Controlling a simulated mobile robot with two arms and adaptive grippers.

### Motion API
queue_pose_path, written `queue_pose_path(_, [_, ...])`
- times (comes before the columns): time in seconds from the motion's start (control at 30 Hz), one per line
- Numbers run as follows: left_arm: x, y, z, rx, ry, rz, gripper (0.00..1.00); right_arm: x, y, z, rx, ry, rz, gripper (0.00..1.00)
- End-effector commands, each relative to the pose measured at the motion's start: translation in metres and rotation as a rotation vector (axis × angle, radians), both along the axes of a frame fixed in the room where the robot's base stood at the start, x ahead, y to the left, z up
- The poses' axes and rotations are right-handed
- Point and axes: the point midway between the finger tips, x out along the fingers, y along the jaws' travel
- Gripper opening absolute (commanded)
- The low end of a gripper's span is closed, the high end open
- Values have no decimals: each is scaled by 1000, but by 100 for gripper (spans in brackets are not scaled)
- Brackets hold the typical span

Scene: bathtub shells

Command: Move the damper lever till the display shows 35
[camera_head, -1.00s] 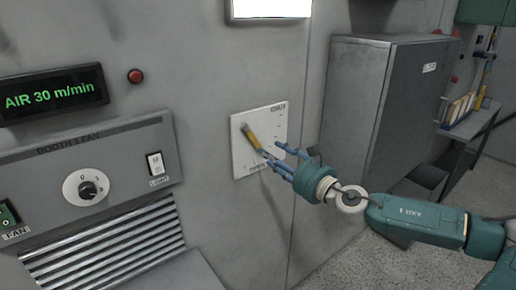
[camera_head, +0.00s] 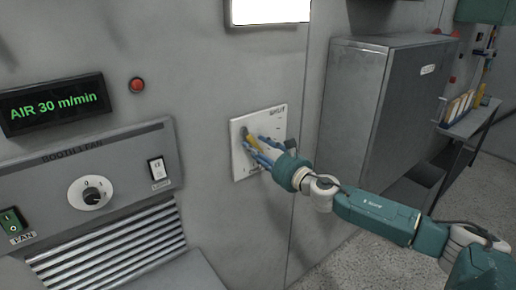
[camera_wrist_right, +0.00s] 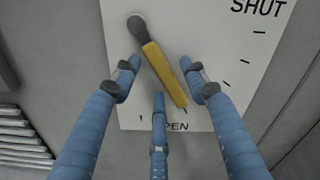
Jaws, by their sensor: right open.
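The damper lever (camera_head: 251,141) has a dark pivot end and a yellow grip, on a white plate (camera_head: 239,165) on the wall. In the right wrist view the lever (camera_wrist_right: 164,75) slants from its upper-left pivot down to the right, toward the partly hidden word OPEN; SHUT stands at the upper right. My right gripper (camera_head: 262,150) is at the lever. In the wrist view its blue fingers (camera_wrist_right: 160,90) are spread around the yellow grip, open. Whether any finger touches it I cannot tell. The display (camera_head: 54,104) reads AIR 30 m/min. My left gripper is not in view.
The booth fan panel (camera_head: 130,150) with a round knob (camera_head: 91,193), a light switch (camera_head: 157,168) and a green fan switch (camera_head: 13,221) is at left. A red button (camera_head: 137,85) sits beside the display. A grey cabinet (camera_head: 352,105) stands right of the plate.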

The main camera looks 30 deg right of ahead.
Motion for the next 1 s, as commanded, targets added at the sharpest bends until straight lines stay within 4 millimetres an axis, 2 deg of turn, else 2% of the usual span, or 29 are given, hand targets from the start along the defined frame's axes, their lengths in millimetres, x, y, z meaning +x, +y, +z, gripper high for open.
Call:
queue_pose_path(0.1, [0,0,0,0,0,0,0,0,0,0,0,0,0,44])
queue_pose_path(0.13, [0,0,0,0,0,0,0,0,0,0,0,0,0,40])
queue_pose_path(0.33, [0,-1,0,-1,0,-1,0,0,0,0,0,0,0,0])
queue_pose_path(0.5, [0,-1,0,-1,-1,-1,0,0,0,-1,5,0,0,0])
queue_pose_path(0.7, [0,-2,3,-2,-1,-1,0,-1,8,-4,135,11,-1,0])
queue_pose_path(0.97, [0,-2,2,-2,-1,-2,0,-1,9,-4,140,12,-1,0])
queue_pose_path(1.0, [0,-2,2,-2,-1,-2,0,-1,9,-4,140,12,-1,32])
